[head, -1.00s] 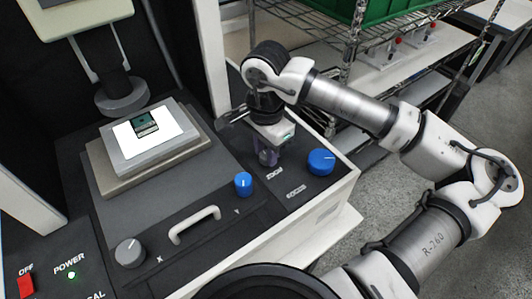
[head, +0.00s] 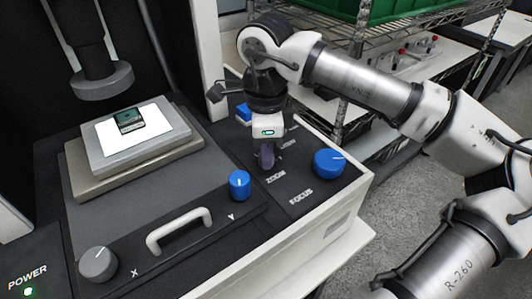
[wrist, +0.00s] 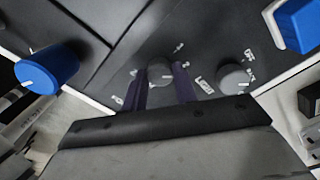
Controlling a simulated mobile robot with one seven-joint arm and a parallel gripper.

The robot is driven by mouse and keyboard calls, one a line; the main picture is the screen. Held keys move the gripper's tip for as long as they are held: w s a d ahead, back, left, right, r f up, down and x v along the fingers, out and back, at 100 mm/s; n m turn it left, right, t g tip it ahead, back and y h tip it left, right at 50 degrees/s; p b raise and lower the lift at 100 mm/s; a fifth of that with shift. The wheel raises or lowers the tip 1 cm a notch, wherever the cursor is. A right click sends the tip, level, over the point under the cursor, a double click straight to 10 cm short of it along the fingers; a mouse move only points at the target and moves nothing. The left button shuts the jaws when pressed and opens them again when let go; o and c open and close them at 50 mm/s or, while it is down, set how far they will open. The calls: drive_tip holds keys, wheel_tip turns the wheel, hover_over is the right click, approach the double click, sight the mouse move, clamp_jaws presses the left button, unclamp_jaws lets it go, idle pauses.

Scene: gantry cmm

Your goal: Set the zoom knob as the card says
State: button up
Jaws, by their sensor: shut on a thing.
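My gripper (head: 266,158) points down at the sloped dark panel, just behind the ZOOM label (head: 275,178). In the wrist view its two purple fingers (wrist: 160,91) stand on either side of a small grey knob (wrist: 160,72) with a white pointer line, shut on it. By the label, this is the zoom knob. The fingers hide it in the head view. I cannot make out a card with a setting in either view.
A second grey knob (wrist: 232,78) sits beside the held one. The blue FOCUS knob (head: 330,163) and blue Y knob (head: 239,185) are close by. A grey X knob (head: 98,263) and a handle (head: 179,230) lie nearer. A stage (head: 85,165) holds a small green chip (head: 130,120).

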idle(0.3)
drive_tip(key=o, duration=1)
drive_tip(key=shift+c, duration=0.2)
drive_tip(key=shift+r, duration=0.1)
wheel_tip(320, 180, up, 14)
drive_tip(key=shift+b, duration=0.3)
